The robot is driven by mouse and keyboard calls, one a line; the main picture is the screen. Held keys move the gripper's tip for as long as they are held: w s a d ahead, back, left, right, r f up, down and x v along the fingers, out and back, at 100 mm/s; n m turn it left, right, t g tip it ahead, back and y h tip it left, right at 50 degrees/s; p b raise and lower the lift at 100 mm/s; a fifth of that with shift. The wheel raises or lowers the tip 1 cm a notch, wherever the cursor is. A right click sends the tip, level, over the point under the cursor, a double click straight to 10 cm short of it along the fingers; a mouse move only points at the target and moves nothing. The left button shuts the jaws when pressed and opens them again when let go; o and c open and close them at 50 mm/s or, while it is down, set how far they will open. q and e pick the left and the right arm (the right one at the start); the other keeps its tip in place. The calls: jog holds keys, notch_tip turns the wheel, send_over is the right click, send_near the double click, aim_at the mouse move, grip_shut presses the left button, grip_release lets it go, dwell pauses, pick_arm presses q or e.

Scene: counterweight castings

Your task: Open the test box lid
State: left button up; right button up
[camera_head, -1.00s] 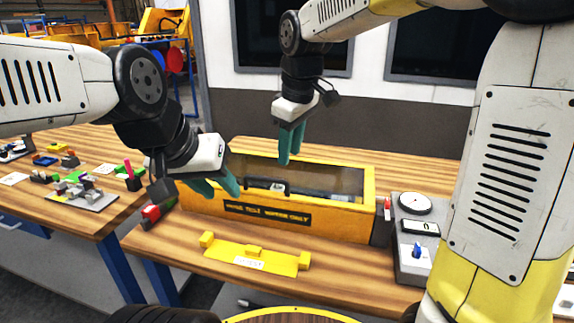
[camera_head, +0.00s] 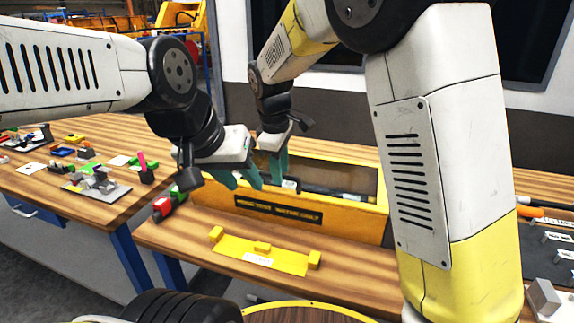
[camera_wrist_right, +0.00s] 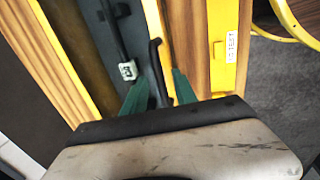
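The yellow test box (camera_head: 345,218) stands on the wooden bench in the head view, with a dark lettered label on its front. A pipe and a pale fitting (camera_wrist_right: 127,70) show within its yellow frame. I cannot tell whether a clear lid covers them. My right gripper (camera_head: 277,168) points down over the box's left part. In the right wrist view its green fingers (camera_wrist_right: 159,92) are apart, with a black bent bar (camera_wrist_right: 156,65) showing between them; contact is unclear. My left gripper (camera_head: 240,179) is open at the box's front left, close to my right gripper.
A yellow bar with blocks and a white tag (camera_head: 262,257) lies on the bench before the box. A red and green item (camera_head: 165,205) sits left of the box. Another table with small parts stands left. My right arm covers the box's right end.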

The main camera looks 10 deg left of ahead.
jog(key=shift+f, duration=0.1)
grip_shut()
dwell(1.4)
